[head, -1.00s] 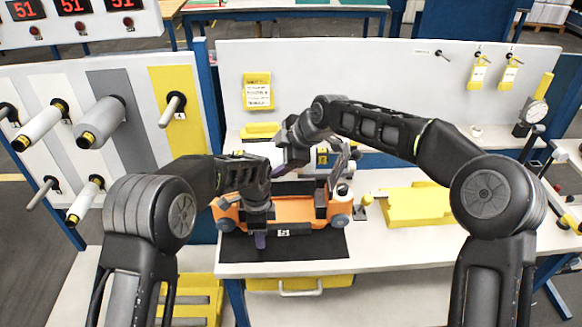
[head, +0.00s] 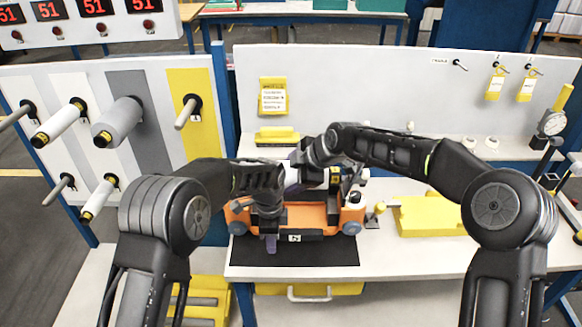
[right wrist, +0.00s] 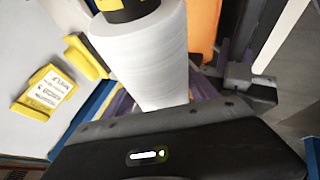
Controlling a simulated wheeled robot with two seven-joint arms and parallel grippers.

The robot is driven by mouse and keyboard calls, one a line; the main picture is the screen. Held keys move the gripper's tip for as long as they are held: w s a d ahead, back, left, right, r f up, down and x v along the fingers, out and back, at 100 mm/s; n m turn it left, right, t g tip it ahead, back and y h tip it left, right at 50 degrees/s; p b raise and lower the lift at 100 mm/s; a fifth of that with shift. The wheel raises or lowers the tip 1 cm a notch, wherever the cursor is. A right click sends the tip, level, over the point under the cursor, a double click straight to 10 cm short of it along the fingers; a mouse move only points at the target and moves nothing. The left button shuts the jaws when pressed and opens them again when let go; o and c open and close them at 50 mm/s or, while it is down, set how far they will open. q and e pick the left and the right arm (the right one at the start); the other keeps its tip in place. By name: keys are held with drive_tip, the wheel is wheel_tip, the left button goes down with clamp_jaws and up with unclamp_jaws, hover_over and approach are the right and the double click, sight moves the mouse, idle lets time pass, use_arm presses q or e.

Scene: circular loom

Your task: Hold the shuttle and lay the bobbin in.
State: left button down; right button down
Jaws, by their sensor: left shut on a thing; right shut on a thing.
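The orange shuttle (head: 300,214) with grey-blue wheels at its ends lies on a black mat (head: 335,254) on the white table. My left gripper (head: 270,242) is shut on the front left part of the shuttle. My right gripper (head: 297,178) is shut on a white bobbin (head: 319,180) with a black and yellow end, just above and behind the shuttle. The bobbin fills the upper middle of the right wrist view (right wrist: 152,58), with orange behind it (right wrist: 204,25). The arms hide parts of both, and I cannot tell whether bobbin and shuttle touch.
A yellow tray (head: 430,218) stands right of the shuttle. A rack at left (head: 150,75) carries white and grey bobbins on pegs. A white back panel (head: 370,90) with a yellow card holder (head: 272,97) stands behind. The table's front right is clear.

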drive_tip(key=shift+w+f, duration=0.1)
drive_tip(key=shift+f, duration=1.65)
drive_tip(key=shift+f, duration=0.2)
hover_over(291, 218)
drive_tip(key=shift+f, duration=2.9)
drive_tip(key=shift+f, duration=1)
drive_tip(key=shift+c, duration=0.8)
unclamp_jaws()
drive_tip(key=v, duration=1.2)
